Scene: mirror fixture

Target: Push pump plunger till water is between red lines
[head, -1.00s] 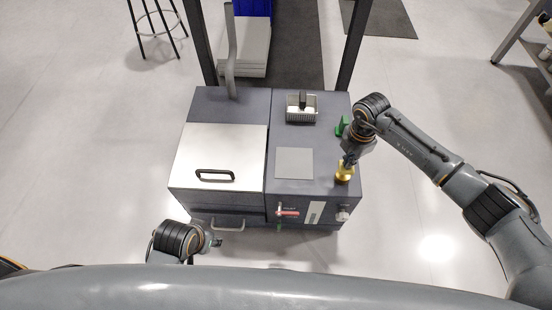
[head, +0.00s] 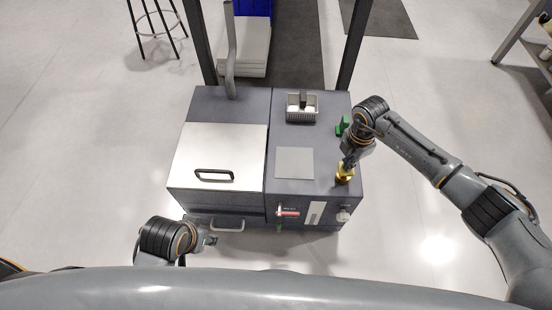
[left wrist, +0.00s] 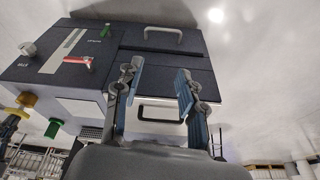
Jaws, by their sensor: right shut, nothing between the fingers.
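The pump plunger is a yellow-gold knob (head: 344,174) on the front right of the dark machine top; a yellow piece also shows at the left of the left wrist view (left wrist: 28,99). My right gripper (head: 346,163) is shut and empty, pointing down directly over the knob; its tips appear to touch it, partly hiding it. A pale vertical gauge strip (head: 315,213) is on the front panel, also in the left wrist view (left wrist: 63,50). Water level and red lines are too small to make out. My left gripper (left wrist: 160,85) is open and empty before the machine front.
A red-handled valve (head: 288,213) sits left of the gauge, a grey knob (head: 343,216) to its right. The machine has a silver lid (head: 218,150) with a black handle, and a small basket (head: 302,107). A green part (head: 343,125) stands near my right wrist.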

